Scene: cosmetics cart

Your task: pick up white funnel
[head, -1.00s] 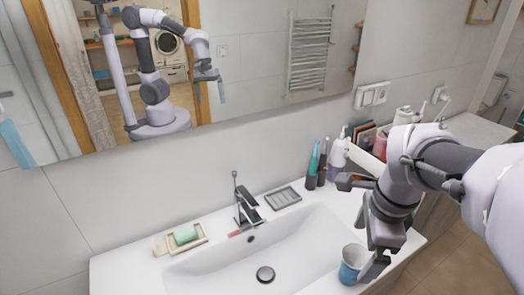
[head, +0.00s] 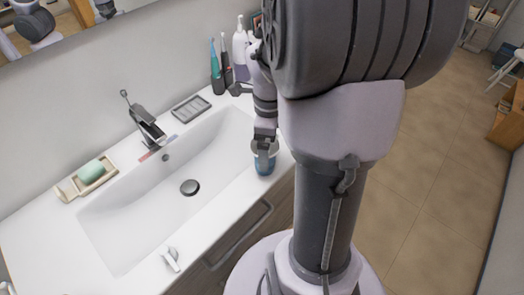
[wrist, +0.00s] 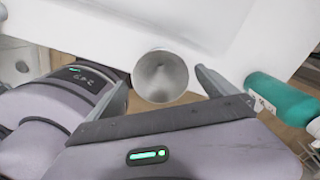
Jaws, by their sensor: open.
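In the wrist view a round, pale, hollow opening (wrist: 160,77) lies between the open fingers of my gripper (wrist: 180,82). Its grey inside narrows to a darker middle. I cannot tell whether it is the white funnel or the mouth of the cup. In the head view my gripper (head: 264,150) points down at a blue and white cup (head: 265,166) by the counter's right front corner and partly covers it. A small white item (head: 171,260) lies at the counter's front edge; its shape is unclear.
The sink basin (head: 188,215) is left of the cup. A soap dish (head: 68,188), a grey tray (head: 190,108) and toothbrushes (head: 215,70) stand along the back. In the wrist view a teal cylinder (wrist: 285,98) lies close to the right finger.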

